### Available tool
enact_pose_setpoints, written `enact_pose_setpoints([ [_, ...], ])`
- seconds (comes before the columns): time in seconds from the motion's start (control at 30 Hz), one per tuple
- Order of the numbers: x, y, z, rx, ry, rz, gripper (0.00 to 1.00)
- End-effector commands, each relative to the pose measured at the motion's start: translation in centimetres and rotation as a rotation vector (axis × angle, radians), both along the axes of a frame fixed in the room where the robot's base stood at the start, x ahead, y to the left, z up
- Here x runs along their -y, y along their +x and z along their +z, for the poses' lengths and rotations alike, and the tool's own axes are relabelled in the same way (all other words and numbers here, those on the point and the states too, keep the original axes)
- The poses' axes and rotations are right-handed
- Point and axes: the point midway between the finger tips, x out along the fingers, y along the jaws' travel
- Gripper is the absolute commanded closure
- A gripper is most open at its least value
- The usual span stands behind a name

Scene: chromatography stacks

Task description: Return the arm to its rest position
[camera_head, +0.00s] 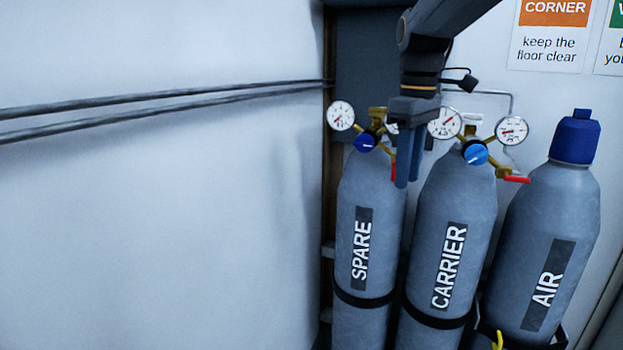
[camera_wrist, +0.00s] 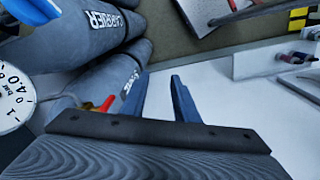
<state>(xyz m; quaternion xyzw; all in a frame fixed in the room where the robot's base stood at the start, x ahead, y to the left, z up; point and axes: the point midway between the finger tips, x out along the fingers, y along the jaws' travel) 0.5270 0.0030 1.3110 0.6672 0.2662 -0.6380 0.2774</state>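My arm (camera_head: 425,45) reaches down from the top of the head view. My gripper (camera_head: 408,180) hangs with its fingers pointing down, in front of the gap between the SPARE cylinder (camera_head: 368,225) and the CARRIER cylinder (camera_head: 465,205). In the wrist view my gripper (camera_wrist: 158,82) shows two blue fingers apart with nothing between them. It is open and empty. A red lever (camera_wrist: 107,103) and a dial gauge (camera_wrist: 14,98) lie left of the fingers in the wrist view. My gripper partly covers the regulators in the head view.
The AIR cylinder (camera_head: 560,215) with a blue cap stands at the right. Gauges (camera_head: 341,115) and a blue knob (camera_head: 475,153) top the other cylinders. Two pipes (camera_head: 160,104) run along the left wall. A sign (camera_head: 550,45) asks for clear floor. Pale floor (camera_wrist: 220,105) shows beyond the fingers.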

Motion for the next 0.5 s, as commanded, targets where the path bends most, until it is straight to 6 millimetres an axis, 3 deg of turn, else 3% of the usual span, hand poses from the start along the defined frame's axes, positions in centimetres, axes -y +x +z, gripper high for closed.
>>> enact_pose_setpoints([
  [0.03, 0.0, -0.7, -3.4, -0.003, 0.002, -0.055, 0.73],
  [0.1, 0.0, -1.7, -8.0, 0.005, 0.008, -0.153, 0.73],
  [0.3, 0.1, -7.1, -20.7, 0.035, 0.029, -0.452, 0.73],
  [0.4, 0.1, -10.2, -25.5, 0.050, 0.042, -0.585, 0.73],
  [0.5, 0.2, -13.0, -28.9, 0.061, 0.053, -0.687, 0.73],
])
